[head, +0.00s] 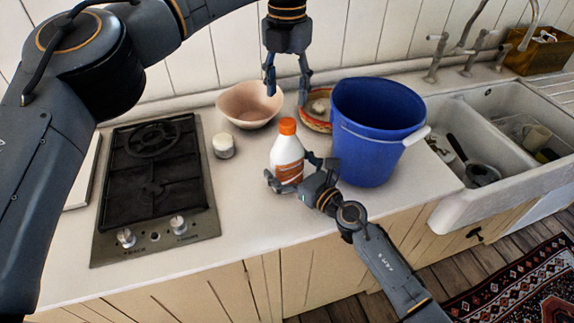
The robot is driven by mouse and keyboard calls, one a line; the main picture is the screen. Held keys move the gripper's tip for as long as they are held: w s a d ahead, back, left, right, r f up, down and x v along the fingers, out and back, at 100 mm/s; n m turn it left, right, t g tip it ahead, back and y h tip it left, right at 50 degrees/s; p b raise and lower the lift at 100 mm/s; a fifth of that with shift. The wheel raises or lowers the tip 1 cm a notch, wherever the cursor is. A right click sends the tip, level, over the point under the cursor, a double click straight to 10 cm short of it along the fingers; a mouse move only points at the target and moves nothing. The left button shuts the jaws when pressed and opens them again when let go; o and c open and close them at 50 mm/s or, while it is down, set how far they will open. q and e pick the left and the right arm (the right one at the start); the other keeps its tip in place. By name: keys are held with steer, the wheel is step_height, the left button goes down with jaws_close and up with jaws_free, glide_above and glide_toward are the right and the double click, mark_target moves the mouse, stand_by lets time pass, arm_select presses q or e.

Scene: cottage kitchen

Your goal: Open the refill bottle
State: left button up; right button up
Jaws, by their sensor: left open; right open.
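The refill bottle (288,158) is white with an orange cap (287,126) and an orange label. It stands upright on the white counter (245,211), left of a blue bucket. My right gripper (291,173) is open, with its fingers on either side of the bottle's lower part; I cannot tell whether they touch it. My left gripper (286,95) is open and empty, pointing down above and behind the bottle cap, its fingers apart. The cap is on the bottle.
A blue bucket (372,142) stands close right of the bottle. A pink bowl (249,104) and a woven basket (314,121) are behind. A small white jar (223,146) and a gas hob (155,182) are left. A double sink (500,139) is right.

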mark_target(287, 121)
arm_select(q)
steer(key=shift+s+d, duration=0.1)
arm_select(e)
steer(key=shift+s+d, duration=0.1)
steer(key=c, duration=0.7)
jaws_close()
arm_select(q)
steer(key=m, duration=1.5)
steer(key=shift+m, duration=0.3)
steer(key=m, duration=1.5)
steer(key=shift+f+m, duration=0.25)
steer(key=shift+m, duration=0.25)
step_height(287, 121, down, 7)
steer(key=shift+f, duration=0.2)
steer(key=shift+c, duration=0.4)
